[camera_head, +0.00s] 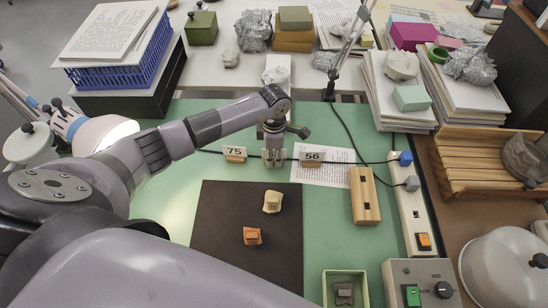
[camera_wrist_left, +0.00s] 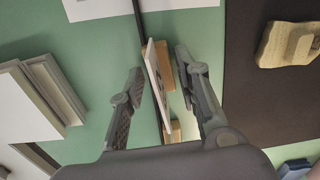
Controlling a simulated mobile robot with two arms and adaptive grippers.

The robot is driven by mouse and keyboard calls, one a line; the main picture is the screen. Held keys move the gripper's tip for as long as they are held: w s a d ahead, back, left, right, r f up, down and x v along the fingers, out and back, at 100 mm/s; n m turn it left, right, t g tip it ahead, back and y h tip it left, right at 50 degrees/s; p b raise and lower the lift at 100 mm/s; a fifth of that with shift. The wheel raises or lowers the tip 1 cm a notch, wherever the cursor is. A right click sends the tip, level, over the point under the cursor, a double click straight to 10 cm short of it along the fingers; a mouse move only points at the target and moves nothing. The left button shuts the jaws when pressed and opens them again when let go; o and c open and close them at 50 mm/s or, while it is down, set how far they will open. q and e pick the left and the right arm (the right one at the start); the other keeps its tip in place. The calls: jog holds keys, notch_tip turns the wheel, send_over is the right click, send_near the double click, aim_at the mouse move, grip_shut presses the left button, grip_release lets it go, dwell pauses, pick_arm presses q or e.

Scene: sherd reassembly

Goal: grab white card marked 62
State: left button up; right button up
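My left gripper (camera_head: 273,158) points down over the green mat, between the card marked 75 (camera_head: 235,152) and the card marked 56 (camera_head: 312,156). In the left wrist view, the open left gripper (camera_wrist_left: 163,90) has one finger on each side of a thin white card (camera_wrist_left: 157,88) seen nearly edge-on. The card stands in a small wooden holder (camera_wrist_left: 172,133). Gaps show between card and fingers. Its marking cannot be read, and no card marked 62 can be made out in the head view, where the gripper covers that spot. My right gripper is not in view.
A dark mat (camera_head: 225,225) bears a cream sherd (camera_head: 272,201) and an orange sherd (camera_head: 252,236). A wooden block (camera_head: 364,196) and a power strip (camera_head: 412,215) stand to the right. A black cable crosses behind the gripper.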

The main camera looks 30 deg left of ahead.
pick_arm(q)
jog(key=c, duration=0.5)
